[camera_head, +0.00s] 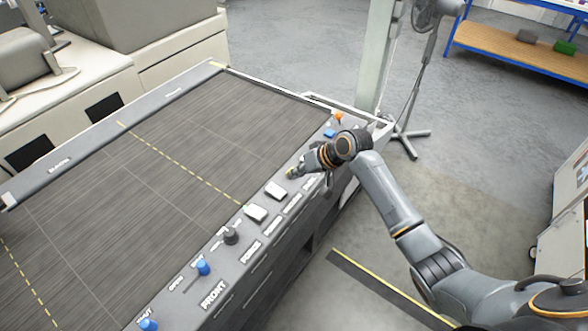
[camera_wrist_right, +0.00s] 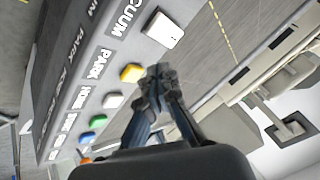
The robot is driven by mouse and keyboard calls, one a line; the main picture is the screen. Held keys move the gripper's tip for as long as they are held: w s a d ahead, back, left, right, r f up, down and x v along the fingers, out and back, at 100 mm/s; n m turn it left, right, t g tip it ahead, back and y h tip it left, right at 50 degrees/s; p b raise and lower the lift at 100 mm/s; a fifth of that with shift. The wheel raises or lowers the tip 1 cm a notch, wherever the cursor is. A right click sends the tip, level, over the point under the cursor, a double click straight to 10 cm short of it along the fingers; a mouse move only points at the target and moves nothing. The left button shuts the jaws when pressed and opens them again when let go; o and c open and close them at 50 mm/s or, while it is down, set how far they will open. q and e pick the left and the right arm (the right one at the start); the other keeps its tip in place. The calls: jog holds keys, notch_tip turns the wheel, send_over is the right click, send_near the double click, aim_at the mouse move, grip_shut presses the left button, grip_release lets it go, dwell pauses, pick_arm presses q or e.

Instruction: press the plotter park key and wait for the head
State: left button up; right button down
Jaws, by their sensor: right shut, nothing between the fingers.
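The plotter's key panel (camera_head: 223,270) runs along the front edge of its dark flat bed (camera_head: 150,180). In the wrist view, the yellow key (camera_wrist_right: 132,72) lies beside the label PARK. My right gripper (camera_head: 297,171) is over the panel, and its fingertips (camera_wrist_right: 160,72) are shut and empty. In the wrist view the fingertips appear just right of the yellow key; I cannot tell whether they touch it. A plotter head cannot be made out for certain. My left gripper is not in view.
Beside the yellow key are a large white key (camera_wrist_right: 165,29), a smaller white key (camera_wrist_right: 112,100), a green key (camera_wrist_right: 98,121) and a blue key (camera_wrist_right: 87,137). Blue knobs (camera_head: 203,267) and a black knob (camera_head: 231,236) stand up from the panel. A fan (camera_head: 424,20) stands behind.

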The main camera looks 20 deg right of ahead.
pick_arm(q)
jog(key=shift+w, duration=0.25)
pick_arm(e)
jog(key=w+d+r+m+t, duration=0.1)
jog(key=w+d+r, duration=0.1)
jog(key=w+r, duration=0.3)
jog(key=shift+w+r+y, duration=0.2)
jog(key=shift+w+y, duration=0.2)
jog(key=shift+w, duration=0.45)
jog(key=shift+f, duration=0.1)
notch_tip(320, 180, down, 8)
jog(key=b, duration=0.7)
pick_arm(q)
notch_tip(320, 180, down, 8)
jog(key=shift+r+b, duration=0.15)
jog(key=shift+b, duration=0.15)
pick_arm(e)
jog(key=shift+f, duration=0.35)
jog(key=shift+f, duration=0.4)
